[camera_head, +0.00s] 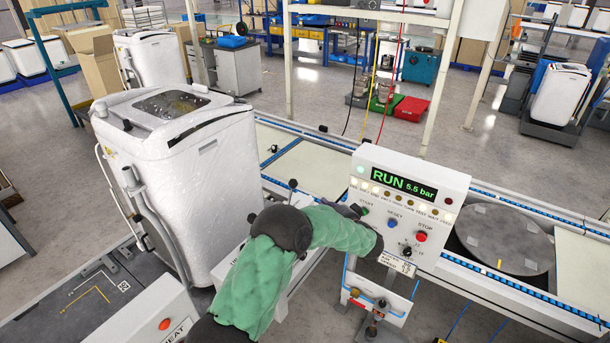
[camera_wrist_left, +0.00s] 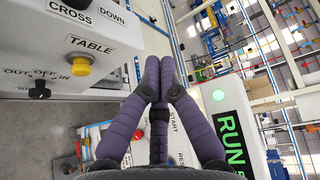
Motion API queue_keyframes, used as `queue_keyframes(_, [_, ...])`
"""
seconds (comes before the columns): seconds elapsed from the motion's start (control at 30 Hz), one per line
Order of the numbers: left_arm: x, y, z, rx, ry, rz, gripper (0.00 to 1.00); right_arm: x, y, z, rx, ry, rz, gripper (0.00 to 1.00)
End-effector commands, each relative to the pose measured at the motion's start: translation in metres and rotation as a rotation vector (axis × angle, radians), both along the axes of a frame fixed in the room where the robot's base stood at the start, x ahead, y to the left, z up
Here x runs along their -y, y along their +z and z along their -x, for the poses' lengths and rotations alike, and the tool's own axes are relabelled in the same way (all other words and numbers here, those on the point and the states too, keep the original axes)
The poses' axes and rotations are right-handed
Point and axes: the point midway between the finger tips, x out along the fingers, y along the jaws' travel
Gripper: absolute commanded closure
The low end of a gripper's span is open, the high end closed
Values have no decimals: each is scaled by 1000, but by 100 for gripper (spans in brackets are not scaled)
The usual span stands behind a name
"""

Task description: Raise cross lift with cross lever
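A thin lever with a black knob (camera_head: 292,185) stands up from a white control box behind my left arm. In the left wrist view, a dark lever base (camera_wrist_left: 80,3) shows at the top edge beside the labels CROSS and DOWN; the rest of it is cut off. My left gripper (camera_wrist_left: 157,68) has its dark fingers together with nothing seen between them, to the right of that box. In the head view the gripper (camera_head: 348,210) is partly hidden, by the left edge of the RUN panel. I cannot make out the cross lift. My right gripper is not in view.
The RUN panel (camera_head: 410,188) reads 5.5 bar and has several buttons. A wrapped white appliance tub (camera_head: 180,165) stands left. A round turntable (camera_head: 505,240) lies right.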

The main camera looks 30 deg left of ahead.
Motion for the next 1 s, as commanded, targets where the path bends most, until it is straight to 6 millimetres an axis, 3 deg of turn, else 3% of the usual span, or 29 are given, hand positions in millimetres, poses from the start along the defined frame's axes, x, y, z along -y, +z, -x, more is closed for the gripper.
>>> queue_keyframes(0.03, [0, 14, -3, 26, -2, -20, 100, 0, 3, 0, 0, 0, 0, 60])
queue_keyframes(0.17, [0, 30, -7, 66, -4, -49, 100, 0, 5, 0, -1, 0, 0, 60])
queue_keyframes(0.57, [-2, 31, -9, 70, -2, -53, 100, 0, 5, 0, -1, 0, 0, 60])
queue_keyframes(0.73, [-15, 29, -17, 70, -2, -54, 100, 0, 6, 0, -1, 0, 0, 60])
queue_keyframes(1.0, [-53, 24, -43, 69, -1, -52, 100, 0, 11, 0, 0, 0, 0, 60])
